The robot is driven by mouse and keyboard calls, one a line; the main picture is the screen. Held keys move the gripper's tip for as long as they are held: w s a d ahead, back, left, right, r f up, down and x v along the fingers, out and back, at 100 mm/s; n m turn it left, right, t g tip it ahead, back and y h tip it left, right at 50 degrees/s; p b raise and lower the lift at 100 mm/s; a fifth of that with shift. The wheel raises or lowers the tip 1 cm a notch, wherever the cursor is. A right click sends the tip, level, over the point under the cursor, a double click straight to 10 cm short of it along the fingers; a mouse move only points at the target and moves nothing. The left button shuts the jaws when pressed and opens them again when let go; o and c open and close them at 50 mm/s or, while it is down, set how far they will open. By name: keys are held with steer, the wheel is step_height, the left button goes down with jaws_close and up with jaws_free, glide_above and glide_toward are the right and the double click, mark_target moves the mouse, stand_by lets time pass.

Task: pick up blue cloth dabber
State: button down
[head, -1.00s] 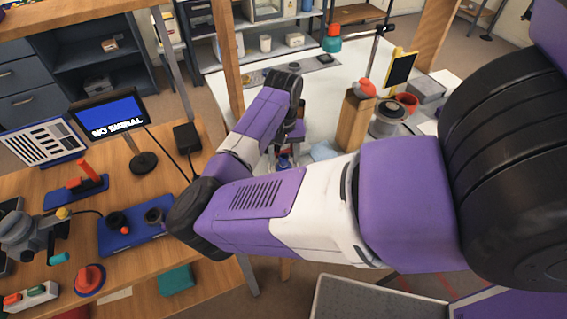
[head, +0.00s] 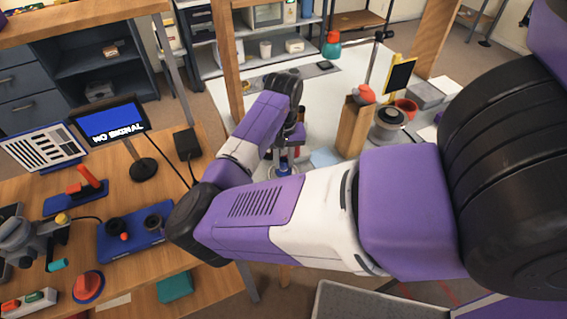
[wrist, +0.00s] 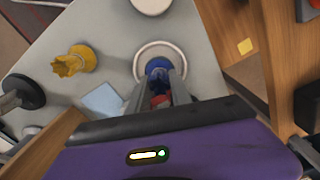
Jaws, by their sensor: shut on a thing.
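The blue cloth dabber (wrist: 158,70) shows as a dark blue rounded top between my fingers in the wrist view, with a red part just below it. My gripper (wrist: 157,92) is shut on it, and the fingers hide much of its sides. A round white dish or disc (wrist: 160,46) lies behind and around the dabber in this view; I cannot tell whether they touch. In the head view, my gripper (head: 284,160) is over the white table, with a bit of the blue dabber (head: 283,169) showing below my wrist; the arm hides most of it.
The white table (head: 345,85) is mostly clear behind.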

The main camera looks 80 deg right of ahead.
mark_target(284, 160)
step_height(284, 160, up, 19)
steer(key=shift+p, duration=0.4)
steer(key=c, duration=1.8)
jaws_free()
steer(key=shift+c, duration=0.2)
jaws_close()
